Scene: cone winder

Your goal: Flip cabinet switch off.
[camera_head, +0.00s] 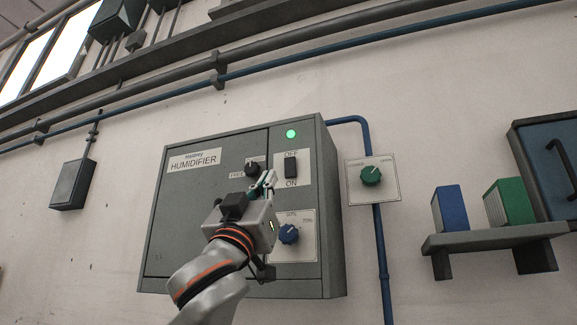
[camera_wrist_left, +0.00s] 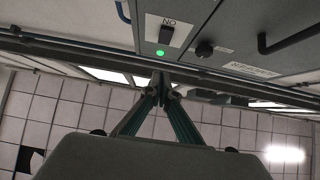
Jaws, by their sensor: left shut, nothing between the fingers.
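The cabinet (camera_head: 205,215) is a grey wall box labelled HUMIDIFIER. Its black switch (camera_head: 291,168) sits on a white plate, with OFF above it and ON below it; I cannot tell which way it is tipped. A green lamp (camera_head: 291,134) is lit above it. My left gripper (camera_head: 269,178) is shut and empty, its tips just left of the switch in the head view, with no contact visible. In the left wrist view the switch (camera_wrist_left: 167,36) and lamp (camera_wrist_left: 160,53) appear upside down, beyond the closed fingertips (camera_wrist_left: 160,80). My right gripper is out of view.
A green knob (camera_head: 371,176) is on a plate to the right, over a blue pipe (camera_head: 380,245). A shelf (camera_head: 480,240) stands further right.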

